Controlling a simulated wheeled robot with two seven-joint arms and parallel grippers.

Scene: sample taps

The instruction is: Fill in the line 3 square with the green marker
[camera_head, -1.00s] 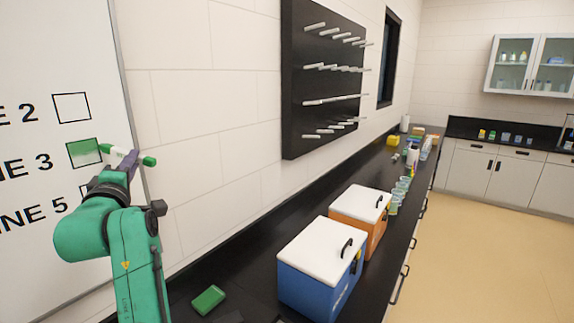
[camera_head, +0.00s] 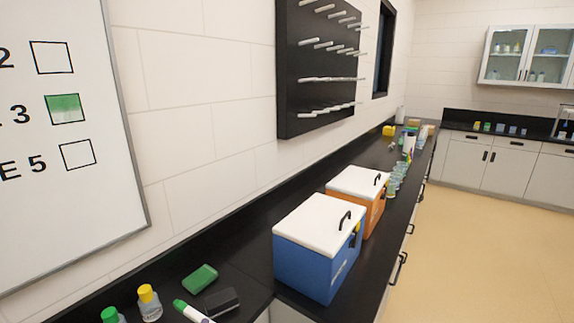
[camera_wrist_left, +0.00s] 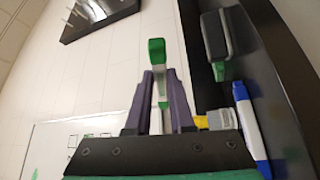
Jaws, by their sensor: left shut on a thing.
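The whiteboard (camera_head: 105,190) is at the left in the head view. Its line 3 square (camera_head: 65,108) has green over the upper part, fading to pale or white at the bottom. The squares above and below it are empty. My left gripper (camera_wrist_left: 159,76) is shut on the green marker (camera_wrist_left: 157,52), whose green end sticks out past the purple fingers in the left wrist view. The marker also shows at the bottom edge of the head view (camera_head: 188,311), away from the board and over the black counter. Most of the gripper is outside the head view. My right gripper is not in view.
On the black counter (camera_head: 240,262) are a green block (camera_head: 200,278), a dark block (camera_head: 221,301), a yellow-capped bottle (camera_head: 149,303) and a green-capped bottle (camera_head: 112,315). Blue (camera_head: 303,268) and orange (camera_head: 372,218) boxes stand further right. A blue marker (camera_wrist_left: 251,130) shows in the wrist view.

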